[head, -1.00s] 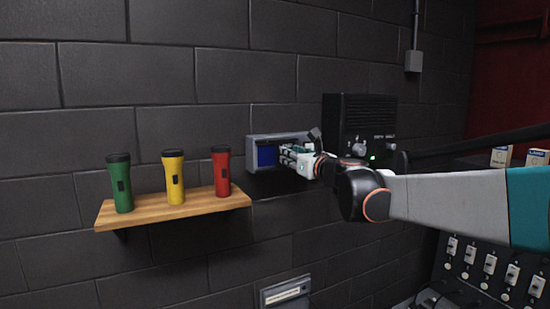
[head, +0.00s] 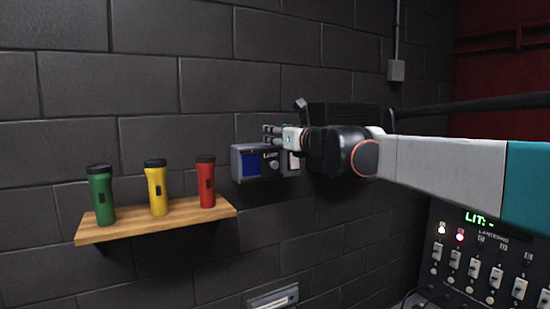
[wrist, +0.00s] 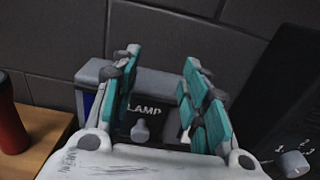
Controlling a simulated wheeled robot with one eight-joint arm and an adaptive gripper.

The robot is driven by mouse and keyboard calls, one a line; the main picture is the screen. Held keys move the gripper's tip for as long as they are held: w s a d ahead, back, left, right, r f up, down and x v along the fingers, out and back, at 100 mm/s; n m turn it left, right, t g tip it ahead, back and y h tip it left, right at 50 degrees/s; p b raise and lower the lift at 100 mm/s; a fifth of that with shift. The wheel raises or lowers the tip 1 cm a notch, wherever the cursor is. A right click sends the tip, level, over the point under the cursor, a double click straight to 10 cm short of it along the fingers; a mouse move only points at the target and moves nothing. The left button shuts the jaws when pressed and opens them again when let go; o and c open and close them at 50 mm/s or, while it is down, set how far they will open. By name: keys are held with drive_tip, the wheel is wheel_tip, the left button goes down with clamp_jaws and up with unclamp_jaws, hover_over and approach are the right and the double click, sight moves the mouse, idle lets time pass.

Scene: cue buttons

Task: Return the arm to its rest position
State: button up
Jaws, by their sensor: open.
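My gripper (head: 275,135) is in front of the wall at the upper edge of a grey lamp box (head: 258,176), with my arm coming in from the right. In the wrist view its two teal-padded fingers (wrist: 162,68) are apart, with nothing held between them. The lamp box, marked LAMP, shows behind and between the fingers (wrist: 158,78). It has a blue screen (head: 251,164) on the left and a knob (head: 274,165). The gripper partly hides the top right of the box. I cannot tell whether it touches the box.
A black box (head: 345,113) sits behind my arm. A lantern panel (head: 480,260) with several switches stands at the lower right.

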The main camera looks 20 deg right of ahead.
drive_tip(key=shift+s+a+r, duration=0.1)
drive_tip(key=shift+r, duration=0.45)
drive_tip(key=s+d+f+m+g+h+b, duration=0.1)
drive_tip(key=s+f+m+h+b, duration=0.2)
drive_tip(key=s+f+m+b, duration=0.55)
drive_tip(key=s+f+m+g+h+b, duration=0.2)
drive_tip(key=s+f+m+b, duration=0.3)
drive_tip(key=f+m, duration=0.7)
drive_tip(key=s+d+f+m+g+h+b, duration=0.1)
drive_tip(key=s+f+m+h+b, duration=0.4)
drive_tip(key=f, duration=1)
drive_tip(key=s+a+f+m+g+y+b, duration=0.2)
drive_tip(key=s+f+m+b, duration=0.2)
drive_tip(key=s+f, duration=0.3)
drive_tip(key=s+a+f+m+g+y+b, duration=0.2)
drive_tip(key=s+f, duration=0.5)
drive_tip(key=f, duration=0.9)
drive_tip(key=s+a+f+m+g+y+b, duration=0.2)
drive_tip(key=s+a+f+m+b, duration=0.2)
drive_tip(key=f, duration=0.7)
drive_tip(key=s+m+b, duration=0.2)
drive_tip(key=s+b, duration=0.1)
drive_tip(key=shift+s+a+f+m+g+y, duration=0.15)
drive_tip(key=shift+s+f+m+g+y, duration=0.15)
drive_tip(key=shift+m, duration=0.05)
